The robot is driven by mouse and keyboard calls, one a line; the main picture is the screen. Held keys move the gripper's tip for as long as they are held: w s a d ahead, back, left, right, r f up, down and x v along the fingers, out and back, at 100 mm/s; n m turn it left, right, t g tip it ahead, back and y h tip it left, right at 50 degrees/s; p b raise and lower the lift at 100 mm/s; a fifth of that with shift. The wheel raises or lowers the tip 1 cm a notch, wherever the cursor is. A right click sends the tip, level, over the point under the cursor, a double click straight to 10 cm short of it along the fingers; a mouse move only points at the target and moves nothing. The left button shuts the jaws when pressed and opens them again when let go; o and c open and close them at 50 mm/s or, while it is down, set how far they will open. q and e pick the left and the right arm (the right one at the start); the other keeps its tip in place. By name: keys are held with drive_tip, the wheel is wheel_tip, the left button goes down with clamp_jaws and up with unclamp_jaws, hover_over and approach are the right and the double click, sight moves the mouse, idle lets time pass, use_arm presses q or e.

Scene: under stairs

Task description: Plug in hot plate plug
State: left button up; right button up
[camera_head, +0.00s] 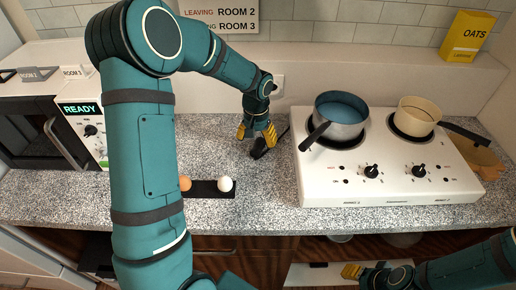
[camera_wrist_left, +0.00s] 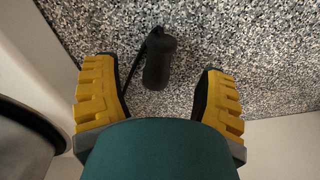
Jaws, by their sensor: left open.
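The black hot plate plug (camera_head: 259,149) lies on the speckled counter, left of the white hot plate (camera_head: 385,196). My left gripper (camera_head: 257,134) is open above and just behind the plug, pointing down. In the left wrist view the plug (camera_wrist_left: 159,62) lies between and beyond the two yellow fingertips (camera_wrist_left: 158,85), untouched, with its cord running beside the left finger. A white wall outlet (camera_head: 278,84) shows on the back wall, partly hidden by my left wrist. My right gripper (camera_head: 362,272) is low at the bottom right, by the cabinet front; its finger opening is unclear.
A blue-filled pot (camera_head: 341,114) and a cream pot (camera_head: 417,115) stand on the hot plate, handles sticking out. A black tray (camera_head: 207,192) with eggs lies at the front. A microwave (camera_head: 50,133) is at left, an oats box (camera_head: 467,37) on the back ledge.

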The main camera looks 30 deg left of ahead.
sight(256, 148)
use_arm(q)
drive_tip(key=shift+f+b, duration=0.4)
drive_tip(key=shift+f, duration=2.3)
drive_tip(key=shift+s, duration=0.1)
clamp_jaws()
